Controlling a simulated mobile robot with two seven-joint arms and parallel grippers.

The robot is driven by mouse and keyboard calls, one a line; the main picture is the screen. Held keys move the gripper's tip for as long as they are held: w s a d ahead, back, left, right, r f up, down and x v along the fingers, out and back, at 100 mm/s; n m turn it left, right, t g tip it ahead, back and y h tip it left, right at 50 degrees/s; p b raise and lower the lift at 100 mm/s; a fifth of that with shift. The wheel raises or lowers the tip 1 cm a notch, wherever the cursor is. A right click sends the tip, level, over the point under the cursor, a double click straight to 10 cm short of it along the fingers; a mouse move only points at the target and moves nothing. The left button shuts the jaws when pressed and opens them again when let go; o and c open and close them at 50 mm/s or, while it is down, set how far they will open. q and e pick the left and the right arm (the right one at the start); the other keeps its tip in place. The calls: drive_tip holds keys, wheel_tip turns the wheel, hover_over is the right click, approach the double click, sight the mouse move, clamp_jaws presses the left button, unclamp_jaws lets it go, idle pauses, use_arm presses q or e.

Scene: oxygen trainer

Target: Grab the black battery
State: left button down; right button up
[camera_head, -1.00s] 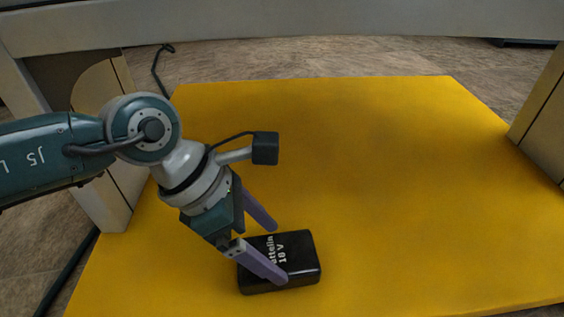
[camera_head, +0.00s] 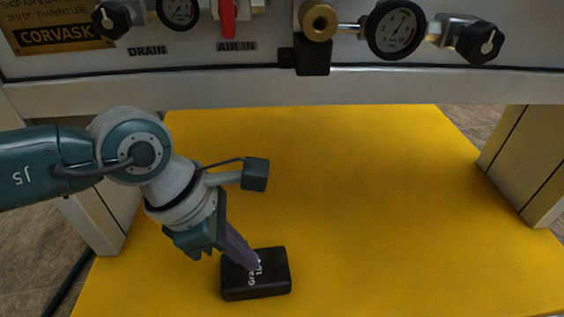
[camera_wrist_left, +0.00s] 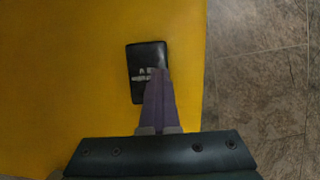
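The black battery (camera_head: 234,284) lies flat on the yellow surface at the lower middle of the head view, white lettering on its top. It also shows in the wrist view (camera_wrist_left: 146,56), upper middle. My left gripper (camera_head: 256,266) reaches down to it from the upper left. Its purple fingers are together, with nothing seen between them, and their tips (camera_wrist_left: 156,74) lie over the battery's top, hiding part of the lettering. I cannot tell whether the tips touch it. My right gripper is not in view.
The yellow surface (camera_head: 400,220) is clear to the right of the battery. A panel with gauges (camera_head: 396,28), valves and a red lever (camera_head: 229,18) spans the back above it. A post (camera_head: 530,165) stands at the right. Brown floor lies beyond the surface's edge.

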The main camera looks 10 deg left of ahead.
use_arm(q)
drive_tip(key=shift+v, duration=0.9)
drive_tip(key=shift+d, duration=0.3)
drive_tip(key=c, duration=1.5)
unclamp_jaws()
drive_tip(key=shift+d, duration=0.1)
drive_tip(key=o, duration=1.2)
drive_tip(key=shift+r, duration=0.1)
